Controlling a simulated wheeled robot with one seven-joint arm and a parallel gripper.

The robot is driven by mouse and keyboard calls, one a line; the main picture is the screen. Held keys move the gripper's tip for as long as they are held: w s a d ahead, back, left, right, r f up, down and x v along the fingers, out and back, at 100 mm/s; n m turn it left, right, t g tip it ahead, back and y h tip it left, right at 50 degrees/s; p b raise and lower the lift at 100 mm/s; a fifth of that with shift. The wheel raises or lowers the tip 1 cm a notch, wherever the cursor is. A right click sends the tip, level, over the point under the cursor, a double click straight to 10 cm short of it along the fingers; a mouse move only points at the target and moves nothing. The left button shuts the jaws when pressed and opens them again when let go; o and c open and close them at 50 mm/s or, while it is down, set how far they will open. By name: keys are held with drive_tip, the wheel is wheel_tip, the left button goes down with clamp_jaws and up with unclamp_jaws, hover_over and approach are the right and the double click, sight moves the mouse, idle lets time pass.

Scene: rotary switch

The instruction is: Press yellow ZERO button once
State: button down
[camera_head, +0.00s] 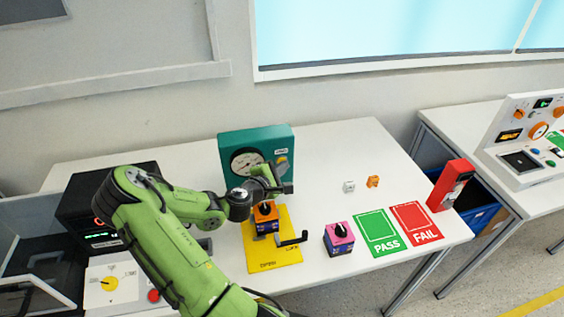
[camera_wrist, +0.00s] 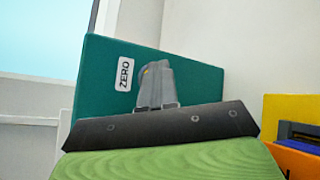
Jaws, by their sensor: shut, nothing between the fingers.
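A teal gauge box (camera_head: 232,146) stands at the back of the white table, with a round dial on its front. The yellow ZERO button (camera_head: 283,160) is on its right side, below a white label. In the wrist view the ZERO label (camera_wrist: 124,74) shows on the teal face. Only a sliver of yellow shows there, behind my fingertips. My gripper (camera_wrist: 157,70) is shut and empty, its tips in front of the button spot. I cannot tell whether they touch it. In the head view my gripper (camera_head: 276,173) is close in front of the box's right side.
An orange rotary switch (camera_head: 265,222) sits on a yellow plate (camera_head: 262,257) with a black handle, below my gripper. A magenta-topped switch (camera_head: 338,239), green PASS mat (camera_head: 377,240), red FAIL mat (camera_head: 418,232) and red block (camera_head: 451,184) are to the right. The back-right tabletop is mostly clear.

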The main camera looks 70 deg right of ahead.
drive_tip(key=shift+a, duration=0.15)
drive_tip(key=shift+s+a+b, duration=0.35)
drive_tip(key=shift+a, duration=0.2)
drive_tip(key=s+a, duration=0.1)
drive_tip(key=a+b, duration=0.1)
drive_tip(key=a, duration=0.1)
drive_tip(key=s+a+b, duration=0.1)
drive_tip(key=shift+s+a, duration=0.15)
drive_tip(key=shift+s, duration=0.15)
idle(0.9)
